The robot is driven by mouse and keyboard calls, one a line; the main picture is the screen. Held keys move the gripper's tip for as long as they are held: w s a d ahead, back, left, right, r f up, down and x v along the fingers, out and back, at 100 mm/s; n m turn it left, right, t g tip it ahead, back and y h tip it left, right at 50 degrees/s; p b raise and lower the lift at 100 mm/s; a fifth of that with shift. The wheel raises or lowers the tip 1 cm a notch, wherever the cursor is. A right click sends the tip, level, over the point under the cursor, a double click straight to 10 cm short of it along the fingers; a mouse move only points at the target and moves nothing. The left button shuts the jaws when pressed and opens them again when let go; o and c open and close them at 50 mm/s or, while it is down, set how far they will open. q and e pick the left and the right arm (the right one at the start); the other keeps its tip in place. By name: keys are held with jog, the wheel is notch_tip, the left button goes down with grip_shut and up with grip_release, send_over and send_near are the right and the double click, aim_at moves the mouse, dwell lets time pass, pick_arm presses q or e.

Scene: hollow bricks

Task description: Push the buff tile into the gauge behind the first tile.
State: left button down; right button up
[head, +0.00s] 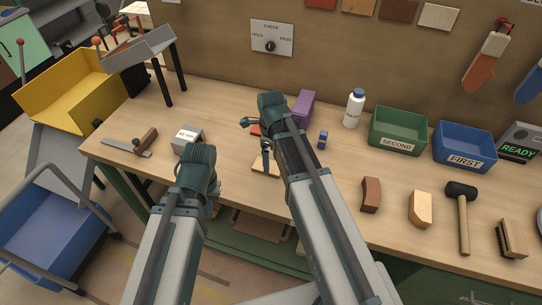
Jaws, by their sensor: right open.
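My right gripper (265,148) is open and points down over the middle of the bench, close above a pale buff piece (262,172) that looks like the buff tile. A small red-orange piece (256,130) shows just behind it, partly hidden by the gripper; I cannot tell whether it is the first tile. A grey block with a white label (187,138) stands to the left; I cannot tell whether it is the gauge. My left gripper (213,198) is near the bench's front edge, mostly hidden by its own arm, so its fingers cannot be made out.
A purple block (304,106), a small blue piece (322,140) and a white bottle (354,109) stand behind my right arm. Green SECOND (398,145) and blue FIRST (463,162) bins stand right. A brown brick (371,194), buff brick (420,208), mallet (462,190) and brush (510,238) lie in front.

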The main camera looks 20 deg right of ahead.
aim_at(271, 166)
jog(key=shift+f+b, duration=1.4)
jog(key=shift+f, duration=0.55)
jog(key=c, duration=1.5)
jog(key=shift+w+a, duration=0.1)
jog(key=shift+a, duration=0.1)
jog(key=shift+w+a, duration=0.7)
jog(key=shift+a, duration=0.35)
jog(key=shift+w+a, duration=0.7)
jog(key=shift+a, duration=0.35)
jog(key=shift+w+a, duration=0.7)
jog(key=shift+a, duration=0.35)
jog(key=shift+w+a, duration=0.65)
jog(key=shift+a, duration=0.25)
jog(key=shift+w+a+f, duration=0.1)
jog(key=shift+w+a, duration=0.65)
jog(key=shift+a, duration=0.3)
jog(key=shift+w+a, duration=0.7)
jog(key=shift+a, duration=0.35)
